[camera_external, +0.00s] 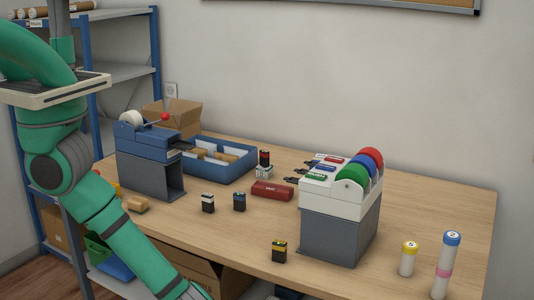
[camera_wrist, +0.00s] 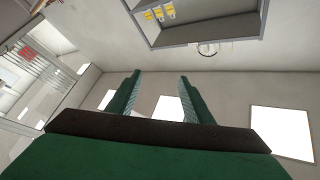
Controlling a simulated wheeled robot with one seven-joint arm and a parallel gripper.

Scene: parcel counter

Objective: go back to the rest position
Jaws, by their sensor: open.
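My gripper (camera_wrist: 157,95) shows in the wrist view with its two green fingers spread apart and nothing between them. The wrist camera looks up past the fingers at a plain wall, bright panels and a grey-framed board (camera_wrist: 205,38). In the external view my green arm comes down along the left side and runs toward the bottom edge. The gripper itself is out of that picture, so its place relative to the table (camera_external: 430,190) cannot be told.
A blue-grey dispenser (camera_external: 150,165), a blue tray (camera_external: 225,170), a white-and-grey tape dispenser (camera_external: 340,215), small stamps, a red case (camera_external: 272,190) and two capped tubes (camera_external: 445,265) stand on the table. A blue shelf (camera_external: 125,75) is behind my arm.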

